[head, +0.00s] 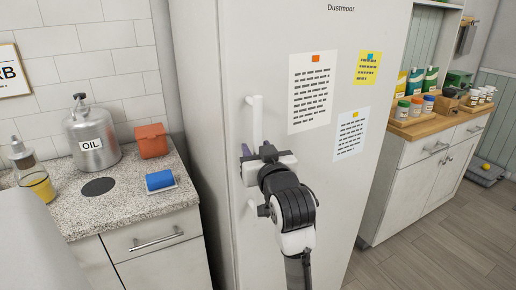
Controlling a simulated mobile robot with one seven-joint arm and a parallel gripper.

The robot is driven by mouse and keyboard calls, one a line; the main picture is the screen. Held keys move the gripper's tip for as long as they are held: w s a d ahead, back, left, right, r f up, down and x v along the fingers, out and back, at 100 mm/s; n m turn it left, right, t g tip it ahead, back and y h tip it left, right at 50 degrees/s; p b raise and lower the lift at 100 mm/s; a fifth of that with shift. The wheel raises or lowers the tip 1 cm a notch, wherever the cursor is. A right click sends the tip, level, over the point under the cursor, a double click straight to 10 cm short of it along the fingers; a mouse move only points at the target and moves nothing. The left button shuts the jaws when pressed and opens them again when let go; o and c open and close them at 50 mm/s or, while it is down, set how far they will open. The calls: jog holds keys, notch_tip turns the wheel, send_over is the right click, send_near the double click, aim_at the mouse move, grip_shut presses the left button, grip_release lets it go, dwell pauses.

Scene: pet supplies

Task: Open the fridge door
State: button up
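The fridge (350,190) is a tall white unit in the middle of the head view, marked "Dustmoor" near the top. Its door looks shut, with no gap that I can see. A white vertical handle (256,119) stands out near the door's left edge. My gripper (246,156) is at the handle, around or just in front of its middle part. My own wrist hides that part of the handle and most of the fingers. I cannot tell whether the fingers are closed on it.
A white cabinet (415,190) with jars stands right of the fridge. Wooden floor (440,255) is clear at the lower right.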

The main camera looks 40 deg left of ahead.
grip_shut()
jog(key=shift+d, duration=0.2)
dwell(0.3)
